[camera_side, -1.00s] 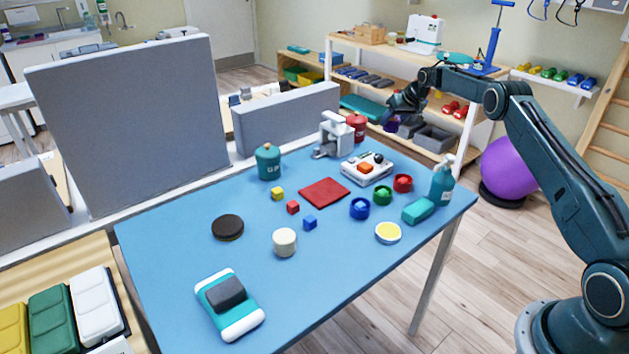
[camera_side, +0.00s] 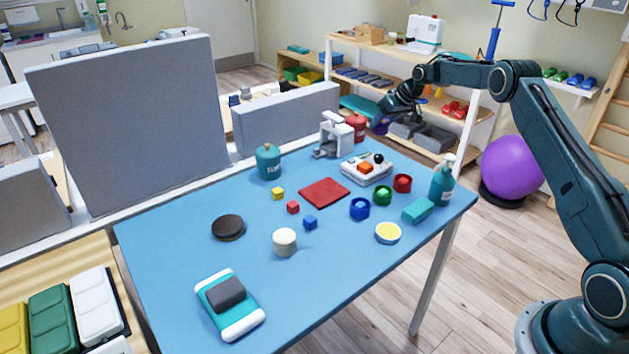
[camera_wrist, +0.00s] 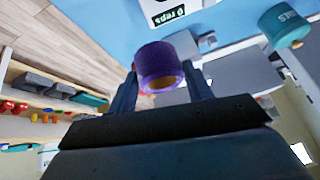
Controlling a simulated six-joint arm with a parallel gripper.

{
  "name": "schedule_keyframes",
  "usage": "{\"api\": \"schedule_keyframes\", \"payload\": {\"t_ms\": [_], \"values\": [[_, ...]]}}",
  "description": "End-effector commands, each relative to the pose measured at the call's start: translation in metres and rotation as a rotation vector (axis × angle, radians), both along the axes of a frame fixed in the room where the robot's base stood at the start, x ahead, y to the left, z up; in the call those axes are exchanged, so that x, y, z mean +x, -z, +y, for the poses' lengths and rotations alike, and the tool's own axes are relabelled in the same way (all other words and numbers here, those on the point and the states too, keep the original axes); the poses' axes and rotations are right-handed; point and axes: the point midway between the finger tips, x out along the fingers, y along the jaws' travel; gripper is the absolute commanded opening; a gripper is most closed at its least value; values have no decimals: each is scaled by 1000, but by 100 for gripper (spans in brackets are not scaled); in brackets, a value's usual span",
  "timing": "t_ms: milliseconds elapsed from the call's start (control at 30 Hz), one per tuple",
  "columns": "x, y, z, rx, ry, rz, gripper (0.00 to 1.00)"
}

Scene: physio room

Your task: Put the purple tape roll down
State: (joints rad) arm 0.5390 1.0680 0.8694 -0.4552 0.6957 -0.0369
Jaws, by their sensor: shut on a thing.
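The purple tape roll (camera_wrist: 160,68) is between the two fingers of my gripper (camera_wrist: 163,80) in the wrist view, and the gripper is shut on it. In the side view my gripper (camera_side: 386,116) is above and behind the far right edge of the blue table (camera_side: 170,270). The roll (camera_side: 379,127) shows there as a small dark purple patch under the gripper, near the red canister (camera_side: 357,127). It is held in the air, apart from the table top.
A white device with an orange button (camera_side: 366,169) stands near the table's far right edge. The table's front middle has free room.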

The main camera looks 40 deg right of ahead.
Motion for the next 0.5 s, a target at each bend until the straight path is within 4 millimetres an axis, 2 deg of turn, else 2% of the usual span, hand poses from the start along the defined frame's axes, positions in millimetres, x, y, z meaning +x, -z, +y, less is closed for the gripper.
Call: {"api": "schedule_keyframes", "payload": {"t_ms": [33,267,500], "values": [[-3,-5,13,0,-46,-1,28],[-23,-21,73,-1,-271,-2,28],[-55,-37,139,-4,-518,-2,28]]}}
